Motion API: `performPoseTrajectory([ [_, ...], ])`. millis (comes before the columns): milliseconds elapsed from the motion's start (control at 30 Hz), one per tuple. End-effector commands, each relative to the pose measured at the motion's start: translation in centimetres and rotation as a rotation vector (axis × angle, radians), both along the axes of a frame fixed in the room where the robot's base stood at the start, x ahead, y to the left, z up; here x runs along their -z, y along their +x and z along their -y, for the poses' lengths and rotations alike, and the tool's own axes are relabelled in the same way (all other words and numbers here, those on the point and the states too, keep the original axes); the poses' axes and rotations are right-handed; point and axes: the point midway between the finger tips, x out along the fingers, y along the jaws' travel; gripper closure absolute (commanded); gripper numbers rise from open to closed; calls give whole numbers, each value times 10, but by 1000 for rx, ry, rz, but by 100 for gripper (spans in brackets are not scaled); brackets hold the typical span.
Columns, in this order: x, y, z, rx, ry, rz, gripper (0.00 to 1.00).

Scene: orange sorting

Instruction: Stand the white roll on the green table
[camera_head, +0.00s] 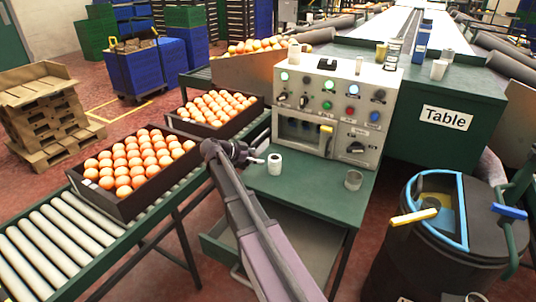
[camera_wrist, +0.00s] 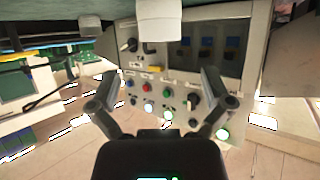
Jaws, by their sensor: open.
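A white roll (camera_head: 275,168) stands upright on the green worktop (camera_head: 315,192) in front of the control panel. The wrist view is upside down, and a white cylinder that looks like this roll (camera_wrist: 159,20) shows at its top, beyond and between the fingers. My gripper (camera_head: 257,160) is just left of the roll in the head view, apart from it as far as I can tell. In the wrist view my gripper (camera_wrist: 160,100) has its two fingers spread with nothing between them. A green block labelled "Table" (camera_head: 447,118) stands behind on the right.
A grey can (camera_head: 353,180) stands right of the roll. The control panel (camera_head: 338,105) rises behind them, with small items on top. Crates of oranges (camera_head: 135,193) sit on the roller conveyor (camera_head: 58,240) at left. A dark bin (camera_head: 425,262) is at right. Worktop between roll and can is clear.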

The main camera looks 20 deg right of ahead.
Motion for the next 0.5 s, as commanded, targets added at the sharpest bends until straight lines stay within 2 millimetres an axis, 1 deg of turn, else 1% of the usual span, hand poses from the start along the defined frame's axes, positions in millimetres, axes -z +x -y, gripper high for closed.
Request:
performPoseTrajectory([
  [33,-7,0,-8,-1,0,0,0],
  [200,-15,0,-27,-1,0,0,0],
  [333,-18,-1,-35,0,0,-1,0],
  [500,-18,-1,-38,0,0,0,0],
])
